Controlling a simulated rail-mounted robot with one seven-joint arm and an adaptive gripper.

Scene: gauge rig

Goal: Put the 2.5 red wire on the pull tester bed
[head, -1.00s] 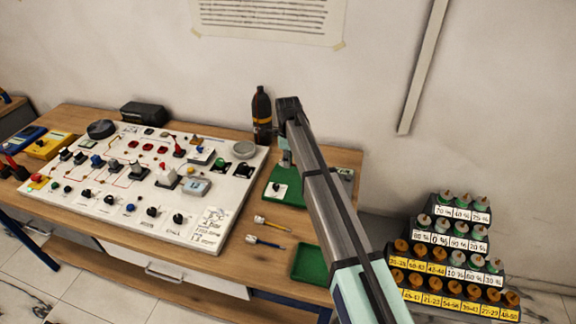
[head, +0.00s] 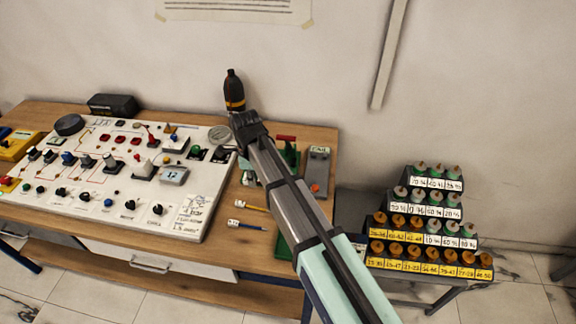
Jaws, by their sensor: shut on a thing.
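My arm reaches from the lower right across the table, and its far end is near the back edge in the head view. My gripper is hidden behind my own arm, and so is anything in it. I cannot make out a red wire. A yellow wire (head: 252,207) and a blue wire (head: 248,225), each with a white tag, lie on the table left of my arm. A green device with a red bar (head: 286,138) and a grey device (head: 318,168) with an orange knob stand right of the arm; I cannot tell which is the pull tester.
A large white panel (head: 185,215) with knobs and switches fills the table's left. A green tray (head: 283,250) is partly behind my arm. Tiered racks (head: 425,235) of labelled pots stand at the right, off the table.

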